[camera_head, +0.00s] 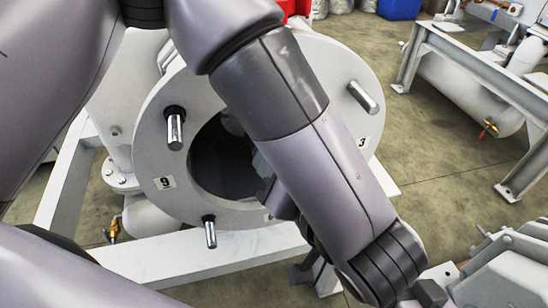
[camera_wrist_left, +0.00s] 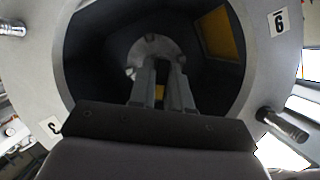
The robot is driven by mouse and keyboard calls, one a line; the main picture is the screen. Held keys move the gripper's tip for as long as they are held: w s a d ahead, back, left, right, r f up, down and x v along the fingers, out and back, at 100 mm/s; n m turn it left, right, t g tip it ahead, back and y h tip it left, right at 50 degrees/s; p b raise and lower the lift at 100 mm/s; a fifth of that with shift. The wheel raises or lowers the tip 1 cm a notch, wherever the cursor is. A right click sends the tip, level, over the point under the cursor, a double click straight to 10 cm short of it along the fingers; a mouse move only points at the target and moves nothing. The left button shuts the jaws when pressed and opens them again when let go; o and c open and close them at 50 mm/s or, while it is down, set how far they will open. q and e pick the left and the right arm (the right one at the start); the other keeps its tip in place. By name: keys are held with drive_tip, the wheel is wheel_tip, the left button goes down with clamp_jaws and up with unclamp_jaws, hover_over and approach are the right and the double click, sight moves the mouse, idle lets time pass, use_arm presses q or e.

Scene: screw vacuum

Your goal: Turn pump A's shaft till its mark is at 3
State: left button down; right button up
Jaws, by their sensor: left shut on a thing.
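Pump A's round grey flange (camera_head: 160,110) faces me, with a dark opening (camera_head: 215,165) in its middle. A "9" label (camera_head: 165,182) is on its left side and a "3" label (camera_head: 363,142) on its right. In the left wrist view, the shaft's round grey end (camera_wrist_left: 150,48) sits deep inside the opening. My left gripper (camera_wrist_left: 161,72) reaches in, its two fingers shut on the shaft. The 3 label (camera_wrist_left: 55,126) is at lower left there and the 9 label (camera_wrist_left: 279,22) at upper right. I cannot make out the shaft's mark. My right gripper is not in view.
Metal studs (camera_head: 175,130) stick out around the flange. My left arm crosses in front and hides much of its right side. A white frame (camera_head: 180,258) supports the pump. Another frame with a tank (camera_head: 465,95) stands at upper right, and grey machinery (camera_head: 510,265) at lower right.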

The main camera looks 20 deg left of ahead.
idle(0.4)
use_arm(q)
drive_tip(key=c, duration=1.2)
unclamp_jaws()
drive_tip(key=shift+o, duration=0.2)
drive_tip(key=shift+s+d+r, duration=0.1)
